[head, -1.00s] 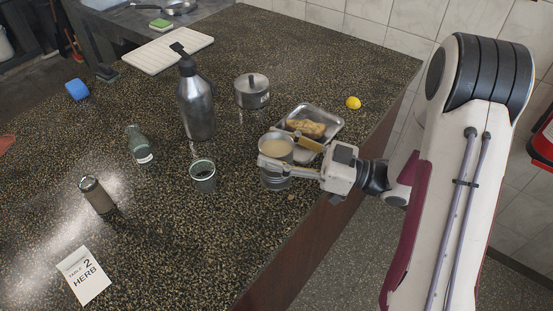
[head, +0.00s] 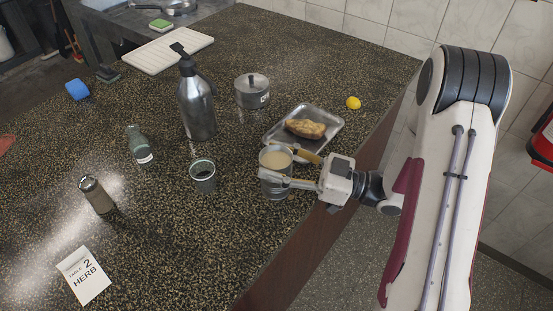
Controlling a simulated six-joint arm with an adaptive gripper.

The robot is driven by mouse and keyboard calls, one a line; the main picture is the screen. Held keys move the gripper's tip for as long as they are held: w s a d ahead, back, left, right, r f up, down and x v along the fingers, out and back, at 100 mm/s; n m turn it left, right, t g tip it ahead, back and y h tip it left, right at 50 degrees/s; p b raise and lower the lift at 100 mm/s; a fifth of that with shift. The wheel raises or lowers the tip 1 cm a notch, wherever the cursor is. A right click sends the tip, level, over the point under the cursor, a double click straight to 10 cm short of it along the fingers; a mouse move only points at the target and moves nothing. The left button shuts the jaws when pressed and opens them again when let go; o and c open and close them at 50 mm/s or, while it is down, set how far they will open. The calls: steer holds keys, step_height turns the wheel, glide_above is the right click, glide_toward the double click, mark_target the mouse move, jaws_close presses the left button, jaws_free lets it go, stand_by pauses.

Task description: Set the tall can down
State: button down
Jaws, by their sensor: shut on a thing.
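The tall can (head: 276,190) is a grey metal can with a pale, creamy content showing at its open top. It is upright over the counter (head: 190,255), near the front right edge. My gripper (head: 280,167) comes in from the right and is shut on the can, one finger on its near side and one on its far side. The can's base is at or very close to the counter top; I cannot tell whether it touches.
A metal tray (head: 334,122) with a piece of food (head: 305,128) lies just behind the can. A steel bottle (head: 196,105), a lidded pot (head: 252,91) and a lemon (head: 353,103) stand farther back. Counter left-front of the can is clear.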

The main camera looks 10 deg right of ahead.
steer(key=shift+f, duration=0.15)
steer(key=c, duration=1)
jaws_free()
steer(key=shift+v, duration=3.9)
steer(key=shift+o, duration=0.5)
steer(key=shift+s, duration=0.1)
